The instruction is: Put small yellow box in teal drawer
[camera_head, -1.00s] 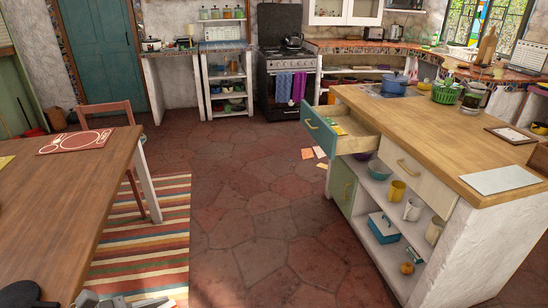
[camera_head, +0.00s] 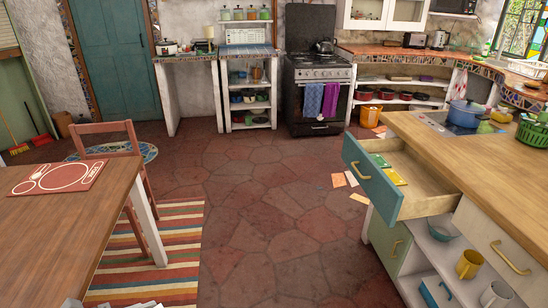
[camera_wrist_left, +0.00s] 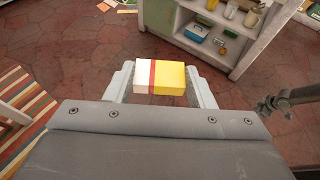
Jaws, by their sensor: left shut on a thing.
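The small yellow box (camera_wrist_left: 170,78), with a white end and a red band, is between the fingers of my left gripper (camera_wrist_left: 161,82) in the left wrist view. The gripper is shut on it, above the floor. In the head view only pale grey parts show at the bottom left edge, and the box cannot be made out there. The teal drawer (camera_head: 371,180) is pulled open from the island's left side, with green and yellow flat items inside at its front. The drawer is well to the right of and beyond my left gripper. My right gripper is not in view.
The wooden island (camera_head: 480,160) stands at right, with open shelves holding mugs and a bowl. A wooden table (camera_head: 60,230) and a red chair (camera_head: 105,140) are at left. Papers (camera_head: 352,179) lie on the floor near the drawer. The tiled floor between table and island is clear.

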